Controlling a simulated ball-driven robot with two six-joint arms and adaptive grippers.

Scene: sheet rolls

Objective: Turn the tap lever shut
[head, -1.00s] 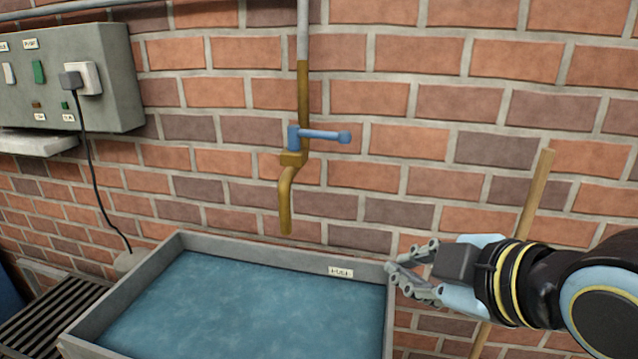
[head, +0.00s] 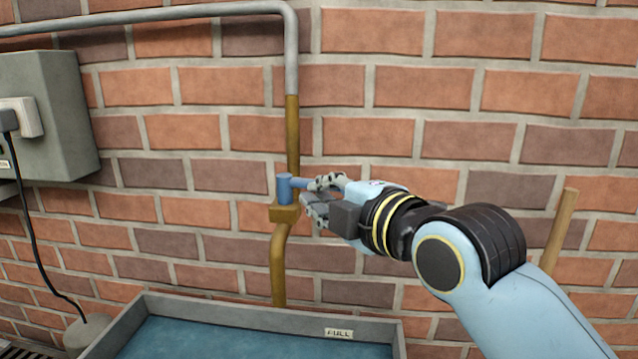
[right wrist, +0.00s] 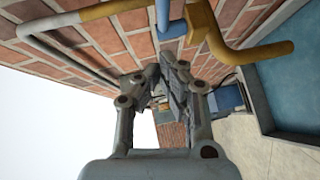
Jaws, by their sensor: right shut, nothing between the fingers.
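The brass tap (head: 279,238) is on a brick wall, under a pipe. Its blue lever (head: 285,188) sits on top, and the handle points right; my gripper hides its outer end in the head view. No stream shows below the spout in that view. In the right wrist view the blue lever (right wrist: 172,30) and the brass tap (right wrist: 204,22) are just beyond the fingertips. My right gripper (head: 316,200) is shut and empty, its fingers at the handle's outer part; I cannot tell whether they touch. The right wrist view shows its fingers (right wrist: 165,72) together. My left gripper is not in view.
A grey basin (head: 270,318) holding blue water, with a "FULL" label (head: 339,333), stands below the tap. A grey electrical box (head: 65,110) with a plug and black cable is at the left. A wooden pole (head: 562,225) leans at the right, behind my arm.

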